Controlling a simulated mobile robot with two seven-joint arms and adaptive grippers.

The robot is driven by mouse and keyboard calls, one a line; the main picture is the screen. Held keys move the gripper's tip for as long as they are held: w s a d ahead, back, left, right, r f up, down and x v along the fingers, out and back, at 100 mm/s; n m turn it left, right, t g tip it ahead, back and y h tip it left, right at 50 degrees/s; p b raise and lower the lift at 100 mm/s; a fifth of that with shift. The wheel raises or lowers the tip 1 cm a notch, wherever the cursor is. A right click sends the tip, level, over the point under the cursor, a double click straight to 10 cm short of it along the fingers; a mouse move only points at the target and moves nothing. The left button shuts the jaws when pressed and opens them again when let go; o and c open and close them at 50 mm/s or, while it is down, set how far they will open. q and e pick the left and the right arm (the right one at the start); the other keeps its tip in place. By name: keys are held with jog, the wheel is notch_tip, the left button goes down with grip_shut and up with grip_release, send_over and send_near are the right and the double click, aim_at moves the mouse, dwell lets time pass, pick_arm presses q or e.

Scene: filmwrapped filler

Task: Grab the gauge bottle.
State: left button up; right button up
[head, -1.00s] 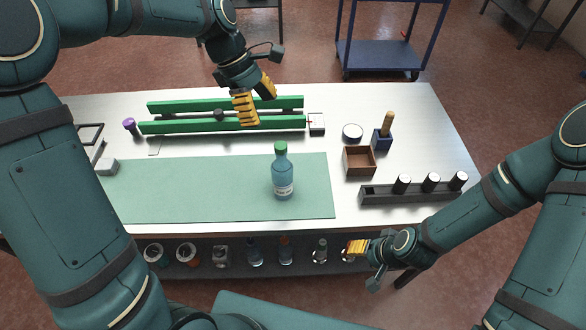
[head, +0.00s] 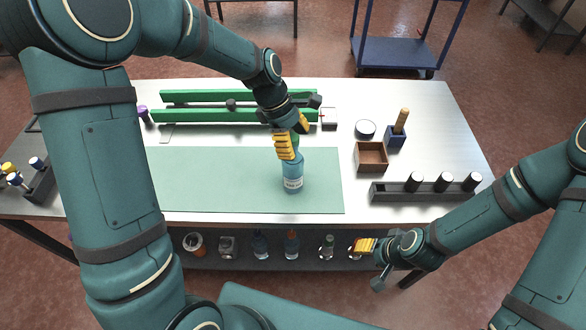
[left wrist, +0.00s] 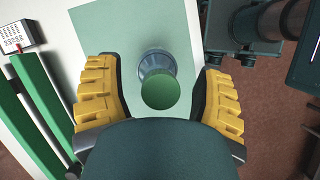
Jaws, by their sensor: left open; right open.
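The gauge bottle (head: 292,177) is blue with a green cap and a white label. It stands upright on the green mat (head: 225,185). My left gripper (head: 292,142) is open at the bottle's top, and its yellow fingers partly cover the cap and neck in the head view. In the left wrist view the green cap (left wrist: 160,91) lies between the two spread fingers, with a gap on each side. My right gripper (head: 362,246) is open and empty in front of the table's front edge, low at the right.
Green rails (head: 200,116) run behind the mat. Several bottles and jars sit on the lower shelf. The mat left of the bottle is clear.

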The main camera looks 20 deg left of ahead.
pick_arm(q)
jog(key=shift+d+f, duration=0.15)
jog(key=shift+f, duration=0.25)
grip_shut()
